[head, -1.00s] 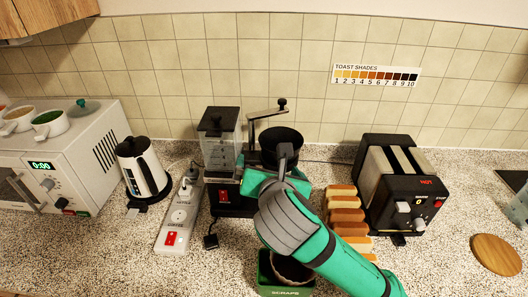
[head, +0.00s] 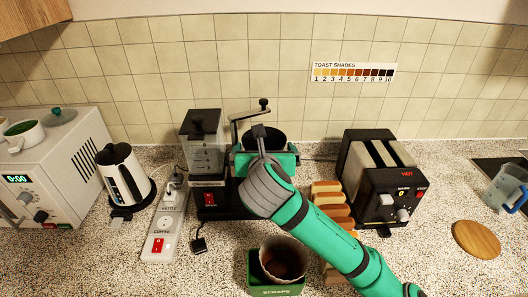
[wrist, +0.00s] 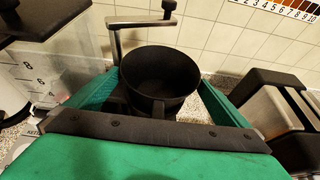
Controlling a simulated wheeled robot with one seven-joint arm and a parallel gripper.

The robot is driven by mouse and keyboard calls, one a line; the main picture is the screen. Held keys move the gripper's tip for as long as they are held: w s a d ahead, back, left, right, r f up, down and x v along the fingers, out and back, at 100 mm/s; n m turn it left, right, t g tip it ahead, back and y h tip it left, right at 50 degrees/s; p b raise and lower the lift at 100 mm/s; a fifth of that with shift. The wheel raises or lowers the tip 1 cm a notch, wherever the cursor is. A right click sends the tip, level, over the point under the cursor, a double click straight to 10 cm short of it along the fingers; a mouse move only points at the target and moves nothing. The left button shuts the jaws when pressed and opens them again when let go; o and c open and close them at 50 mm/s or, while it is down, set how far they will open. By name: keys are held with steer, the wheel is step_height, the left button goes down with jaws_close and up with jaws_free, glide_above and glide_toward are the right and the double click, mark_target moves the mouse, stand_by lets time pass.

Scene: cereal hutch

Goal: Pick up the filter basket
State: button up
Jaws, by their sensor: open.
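The black round filter basket (head: 265,135) is at the right of the coffee maker (head: 208,180), below a crank arm. In the wrist view the basket (wrist: 160,72) is upright and looks empty, with a short handle stub facing me. My gripper (head: 264,158) is at the near side of the basket. In the wrist view my gripper (wrist: 158,92) is open, with one green finger on each side of the basket. I cannot tell whether either finger touches it. The basket's lower part is hidden by my gripper and wrist.
A green scraps bin (head: 277,288) holding a used paper filter (head: 284,260) stands in front. Bread slices (head: 332,205) and a toaster (head: 380,180) are to the right. A power strip (head: 166,220) and kettle (head: 125,175) are to the left.

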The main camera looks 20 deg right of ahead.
steer(key=shift+x, duration=1.4)
steer(key=shift+c, duration=0.6)
steer(key=c, duration=0.6)
steer(key=shift+r, duration=0.1)
steer(key=shift+c, duration=0.2)
